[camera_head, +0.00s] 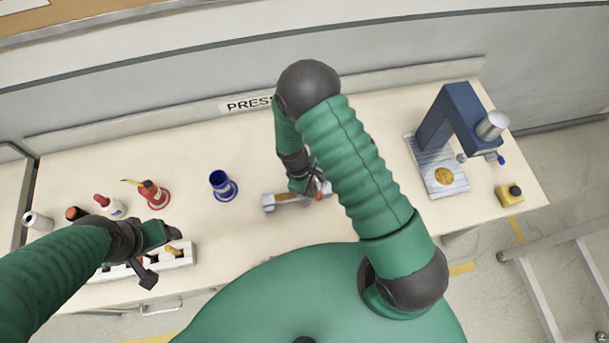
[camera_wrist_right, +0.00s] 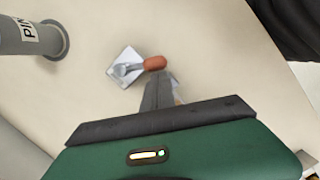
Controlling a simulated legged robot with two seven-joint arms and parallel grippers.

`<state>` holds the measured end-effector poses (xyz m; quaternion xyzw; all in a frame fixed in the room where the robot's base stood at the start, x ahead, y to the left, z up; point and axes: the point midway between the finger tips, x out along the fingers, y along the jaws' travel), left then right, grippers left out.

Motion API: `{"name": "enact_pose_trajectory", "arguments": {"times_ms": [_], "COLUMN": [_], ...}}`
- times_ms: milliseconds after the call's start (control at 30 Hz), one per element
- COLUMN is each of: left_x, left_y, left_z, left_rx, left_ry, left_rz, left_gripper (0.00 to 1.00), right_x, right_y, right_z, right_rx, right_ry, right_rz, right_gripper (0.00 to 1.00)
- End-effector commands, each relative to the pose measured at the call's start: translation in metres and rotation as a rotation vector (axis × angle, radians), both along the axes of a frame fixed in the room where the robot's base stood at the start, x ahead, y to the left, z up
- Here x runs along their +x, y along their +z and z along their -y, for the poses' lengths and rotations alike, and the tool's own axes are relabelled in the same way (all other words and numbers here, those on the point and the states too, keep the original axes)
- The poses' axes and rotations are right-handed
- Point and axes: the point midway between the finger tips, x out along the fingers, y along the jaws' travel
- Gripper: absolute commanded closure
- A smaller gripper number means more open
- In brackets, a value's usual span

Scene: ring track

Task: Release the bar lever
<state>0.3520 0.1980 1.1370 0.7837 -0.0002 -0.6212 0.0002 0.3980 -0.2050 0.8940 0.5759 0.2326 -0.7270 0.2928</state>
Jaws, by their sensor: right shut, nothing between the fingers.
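A small metal fixture (camera_head: 270,202) with a light brown bar lies on the table in front of me. An orange-red lever handle (camera_head: 319,190) shows at its right end. My right gripper (camera_head: 304,186) is shut and empty, just above the fixture, and hides part of it. In the right wrist view a silver plate (camera_wrist_right: 125,68) carries the handle (camera_wrist_right: 154,63), whose rounded end lies just beyond my right fingertips (camera_wrist_right: 158,82). I cannot tell whether they touch. My left gripper (camera_head: 155,255) is open and empty over the white rack at the left.
A white rack (camera_head: 183,255) is partly under my left gripper. A blue cup (camera_head: 222,185), a red oil can (camera_head: 154,195) and small bottles (camera_head: 110,206) stand at the left. A blue press (camera_head: 458,115) and a yellow block (camera_head: 509,194) are at the right. A grey cylinder (camera_wrist_right: 30,38) shows in the wrist view.

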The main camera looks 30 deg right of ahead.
Motion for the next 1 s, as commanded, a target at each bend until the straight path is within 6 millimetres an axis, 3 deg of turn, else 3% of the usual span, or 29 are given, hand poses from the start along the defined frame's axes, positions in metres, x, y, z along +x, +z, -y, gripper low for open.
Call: {"name": "enact_pose_trajectory", "arguments": {"times_ms": [567, 1000], "left_x": [0.0, 0.0], "left_y": [-0.003, -0.004], "left_z": [0.0, 0.0], "left_rx": [0.0, 0.0], "left_ry": [0.0, 0.0], "left_rz": [0.0, 0.0], "left_gripper": [0.28, 0.28], "right_x": [-0.024, -0.027], "right_y": [0.0, 0.0], "right_z": [0.013, 0.016], "right_rx": [0.0, -0.001], "right_ry": [0.473, 0.469], "right_rz": [0.0, -0.001], "right_gripper": [1.0, 1.0]}}
